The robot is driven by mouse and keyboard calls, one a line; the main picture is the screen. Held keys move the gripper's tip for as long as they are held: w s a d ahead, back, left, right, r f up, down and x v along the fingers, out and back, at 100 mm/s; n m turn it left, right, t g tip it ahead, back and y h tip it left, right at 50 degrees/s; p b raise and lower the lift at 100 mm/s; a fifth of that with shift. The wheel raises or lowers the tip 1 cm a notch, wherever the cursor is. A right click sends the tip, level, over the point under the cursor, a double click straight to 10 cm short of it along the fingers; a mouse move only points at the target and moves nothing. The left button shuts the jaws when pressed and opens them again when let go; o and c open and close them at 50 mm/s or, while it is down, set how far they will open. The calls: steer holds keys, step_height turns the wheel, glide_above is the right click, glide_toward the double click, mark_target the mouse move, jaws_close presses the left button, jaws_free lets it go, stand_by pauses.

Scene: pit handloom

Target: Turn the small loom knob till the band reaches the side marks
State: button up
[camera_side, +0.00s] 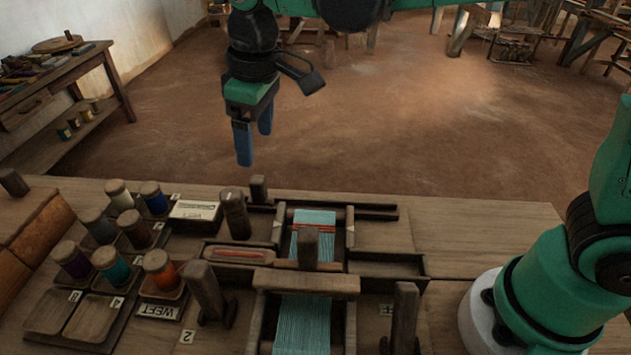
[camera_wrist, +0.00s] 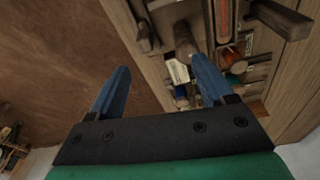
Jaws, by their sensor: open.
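The loom (camera_side: 305,283) stands on the table with teal warp threads (camera_side: 302,325) running through it. A narrow orange-red band (camera_side: 321,228) crosses the warp near the far end, between two side rails with small pale marks (camera_side: 350,232). A small dark upright knob (camera_side: 258,188) stands at the loom's far left, with a larger dark post (camera_side: 235,213) nearer; I cannot tell for certain which one turns the band. My gripper (camera_side: 255,146) is open and empty, above and beyond the table's far edge, apart from everything. Its blue fingers also show in the wrist view (camera_wrist: 160,66).
Trays with thread spools (camera_side: 104,260) and number cards fill the table's left. The table's right (camera_side: 480,235) is clear. A side bench (camera_side: 55,85) stands far left.

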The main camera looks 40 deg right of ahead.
steer(key=n+g, duration=0.1)
steer(key=n, duration=0.1)
glide_above(230, 192)
steer(key=shift+s+d+f+h, duration=0.15)
steer(key=shift+f+h, duration=0.15)
steer(key=shift+f, duration=3.6)
jaws_close()
steer(key=shift+m, duration=0.3)
